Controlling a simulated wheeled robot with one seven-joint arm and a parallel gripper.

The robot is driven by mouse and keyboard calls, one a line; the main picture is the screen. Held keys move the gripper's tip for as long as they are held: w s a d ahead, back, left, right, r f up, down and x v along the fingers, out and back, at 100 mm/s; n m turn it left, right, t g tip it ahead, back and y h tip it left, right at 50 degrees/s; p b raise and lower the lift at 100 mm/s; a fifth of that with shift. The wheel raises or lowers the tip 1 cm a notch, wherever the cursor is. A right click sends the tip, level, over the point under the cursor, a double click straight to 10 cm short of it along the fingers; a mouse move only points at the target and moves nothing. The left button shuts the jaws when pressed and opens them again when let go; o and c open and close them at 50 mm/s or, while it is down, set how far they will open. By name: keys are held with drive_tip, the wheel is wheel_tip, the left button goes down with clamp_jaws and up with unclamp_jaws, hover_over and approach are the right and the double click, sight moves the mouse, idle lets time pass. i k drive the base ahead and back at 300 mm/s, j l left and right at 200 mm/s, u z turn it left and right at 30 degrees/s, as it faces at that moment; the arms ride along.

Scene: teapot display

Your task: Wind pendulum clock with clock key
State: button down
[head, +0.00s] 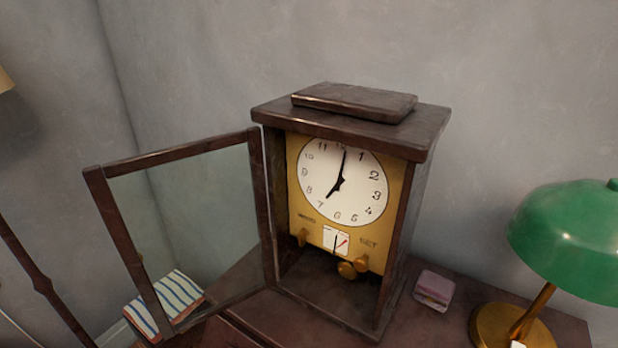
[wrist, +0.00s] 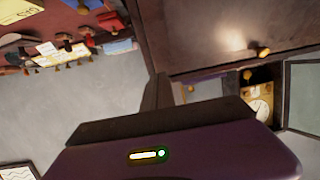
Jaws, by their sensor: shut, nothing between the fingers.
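The pendulum clock (head: 428,170) is a dark wooden case on a dark cabinet in the head view. Its glass door (head: 180,155) stands open to the left. The white dial (head: 343,195) sits on a yellow plate. I cannot tell whether either piece is the clock key. In the wrist view, part of the clock (wrist: 260,92) shows at the right edge. My gripper (wrist: 165,88) is shut and empty, apart from the clock.
A green lamp (head: 570,235) and a small pink-topped box (head: 434,288) stand right of the clock. A striped cushion (head: 165,303) lies low at left. The wrist view shows a cabinet front with a knob (wrist: 264,52) and a shelf of small items (wrist: 60,52).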

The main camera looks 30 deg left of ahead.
sight(303, 233)
drive_tip(key=j+z, duration=0.1)
drive_tip(key=j, duration=2.1)
drive_tip(key=i+j, duration=0.15)
drive_tip(key=j, duration=0.45)
